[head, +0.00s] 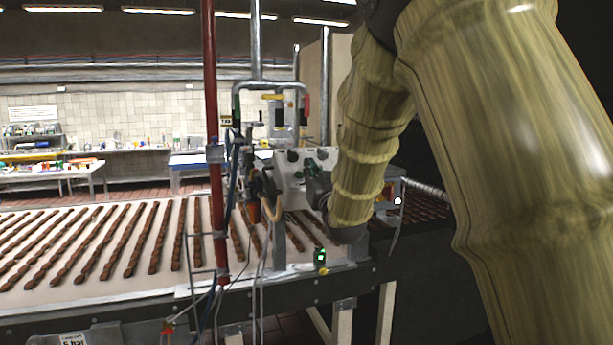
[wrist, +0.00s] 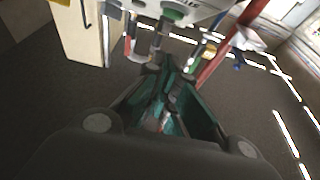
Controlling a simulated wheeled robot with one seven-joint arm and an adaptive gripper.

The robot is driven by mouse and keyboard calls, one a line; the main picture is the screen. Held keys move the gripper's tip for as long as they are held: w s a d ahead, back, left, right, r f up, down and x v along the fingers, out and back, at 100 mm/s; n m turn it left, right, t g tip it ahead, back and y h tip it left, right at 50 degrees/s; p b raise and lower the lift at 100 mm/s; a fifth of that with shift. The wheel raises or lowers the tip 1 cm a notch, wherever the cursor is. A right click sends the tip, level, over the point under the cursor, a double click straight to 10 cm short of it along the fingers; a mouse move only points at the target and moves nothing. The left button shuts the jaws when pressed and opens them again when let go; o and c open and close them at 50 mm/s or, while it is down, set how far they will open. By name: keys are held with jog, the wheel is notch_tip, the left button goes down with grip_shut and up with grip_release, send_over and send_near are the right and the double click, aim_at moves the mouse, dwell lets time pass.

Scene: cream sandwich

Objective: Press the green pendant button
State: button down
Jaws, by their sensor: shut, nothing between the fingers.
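A white control box (head: 292,178) with dark knobs hangs over the conveyor in the head view. In the wrist view, a pale panel (wrist: 200,8) crosses the top, with a green round part (wrist: 173,14) on it that looks like a button. My gripper (head: 311,168) is in front of the box in the head view, partly hidden by my wrist. In the wrist view, my gripper (wrist: 168,66) has its teal fingers shut and empty, with the tips just below the green part. I cannot tell whether they touch anything.
A conveyor (head: 110,285) carries several rows of brown bars. A red post (head: 215,150) stands left of the box, with hanging cables beside it. A small box with a green light (head: 320,257) sits on the conveyor's front edge.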

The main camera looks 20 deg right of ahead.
jog(key=b+v, duration=0.2)
jog(key=v, duration=0.3)
jog(key=shift+s+f, duration=0.15)
jog(key=shift+s, duration=0.2)
jog(key=shift+d, duration=0.1)
dwell(1.4)
notch_tip(320, 180, down, 17)
jog(key=g+b, duration=0.1)
jog(key=g, duration=0.2)
jog(key=s+f+g+b, duration=0.1)
jog(key=s+f+g, duration=0.25)
jog(key=f, duration=0.85)
jog(key=s+a+f+m+g+h, duration=0.15)
jog(key=s+f, duration=0.35)
jog(key=f, duration=0.7)
jog(key=s+f+n+g+b, duration=0.1)
jog(key=s+f+g, duration=0.25)
jog(key=f, duration=0.75)
jog(key=s+f+g, duration=0.5)
jog(key=s+f, duration=1.2)
jog(key=f, duration=0.1)
jog(key=s+a+f+g+b, duration=0.1)
jog(key=s+f, duration=0.3)
jog(key=s, duration=0.7)
jog(key=s+a+f+g, duration=0.2)
jog(key=s+f+g, duration=0.2)
jog(key=s, duration=0.7)
jog(key=shift+s+f+y+b, duration=0.35)
jog(key=shift+s+f+y, duration=0.1)
jog(key=shift+f, duration=0.2)
